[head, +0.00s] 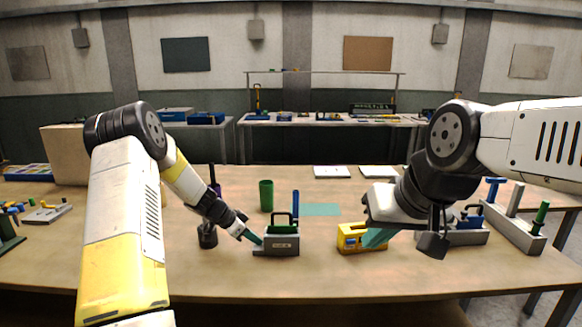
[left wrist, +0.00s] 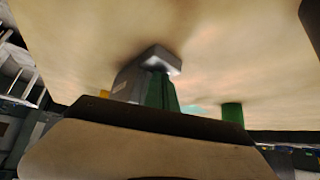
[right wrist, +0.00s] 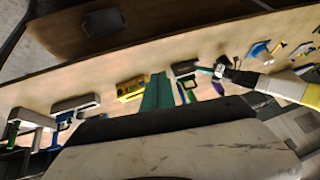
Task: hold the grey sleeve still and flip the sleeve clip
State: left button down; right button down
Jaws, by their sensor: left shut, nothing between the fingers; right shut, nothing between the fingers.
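The grey sleeve (head: 282,244) is a grey block on the table at mid-front, with a dark green loop (head: 284,218) standing on top. I cannot tell which part is the sleeve clip. My left gripper (head: 258,240) is shut and empty, its teal fingertips at the left end of the sleeve; contact cannot be told. In the left wrist view the sleeve (left wrist: 130,82) is partly behind the teal fingers (left wrist: 160,92). My right gripper (head: 374,238) is shut and empty, right of the sleeve by the yellow block. The sleeve (right wrist: 184,68) also shows in the right wrist view.
The yellow block (head: 349,238) stands right of the sleeve. A blue upright bar (head: 295,203) and a green cylinder (head: 266,195) stand behind it. A teal mat (head: 320,210) lies further back. Grey fixtures with coloured handles (head: 515,228) fill the right side. The front table strip is clear.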

aim_at(296, 204)
dwell(0.3)
